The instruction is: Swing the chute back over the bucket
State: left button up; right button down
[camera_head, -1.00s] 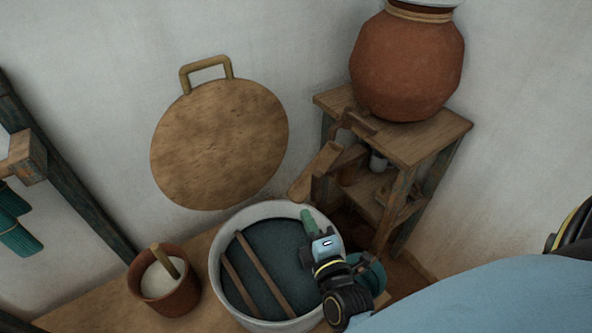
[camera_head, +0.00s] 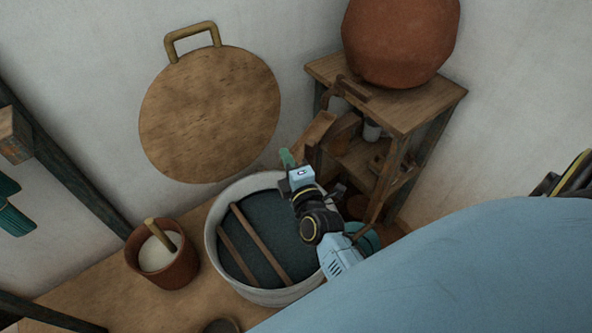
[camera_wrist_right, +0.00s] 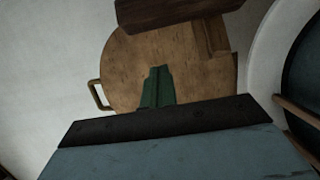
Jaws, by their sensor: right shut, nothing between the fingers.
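The wooden chute (camera_head: 314,131) slopes down from the stand toward the back rim of the white vat. The teal bucket (camera_head: 368,238) is low at the foot of the stand, partly hidden behind my right arm. The chute's lower end is left of the bucket, not over it. My right gripper (camera_head: 287,158) is shut and empty, its green fingertips just left of the chute's lower end; I cannot tell whether they touch. In the wrist view the shut fingers (camera_wrist_right: 157,86) point toward the round board, with a dark wooden piece (camera_wrist_right: 175,10) above them.
The white vat (camera_head: 212,243) with dark liquid and two sticks stands under my right arm. A clay pot (camera_head: 180,268) with white contents is left of it. A wooden stand (camera_head: 430,108) holds a large clay jar (camera_head: 402,40). A round board (camera_head: 210,115) is at the wall.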

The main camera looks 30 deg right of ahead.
pick_arm(q)
jog(key=shift+s+f, duration=0.1)
jog(key=shift+s, duration=0.55)
pick_arm(e)
jog(key=d, duration=0.2)
jog(key=s+d, duration=0.1)
jog(key=shift+d, duration=0.35)
jog(key=shift+s, duration=0.15)
